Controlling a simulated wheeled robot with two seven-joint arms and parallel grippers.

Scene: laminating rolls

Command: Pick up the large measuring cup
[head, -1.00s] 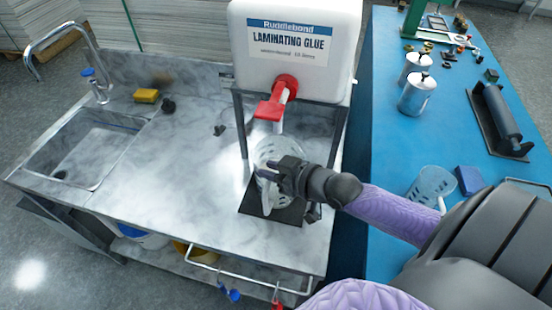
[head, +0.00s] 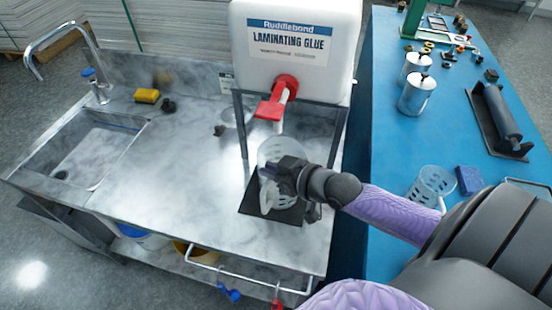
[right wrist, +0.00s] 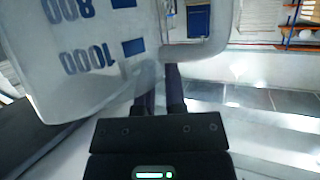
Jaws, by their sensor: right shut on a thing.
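The large measuring cup (head: 282,150) is clear plastic and stands upright below the red tap, over a dark plate (head: 290,213). In the right wrist view the cup (right wrist: 85,25) shows blue 800 and 1000 marks and fills the upper left. My right gripper (head: 272,172) is shut on its handle, which passes between the fingers in the right wrist view. The gripper covers part of the cup. I cannot tell whether the cup's base touches the plate. My left gripper is not in view.
A white glue tank (head: 295,50) with a red tap (head: 277,100) stands just above the cup. A second clear measuring cup (head: 432,184) and a blue block (head: 469,180) are on the blue bench (head: 400,150).

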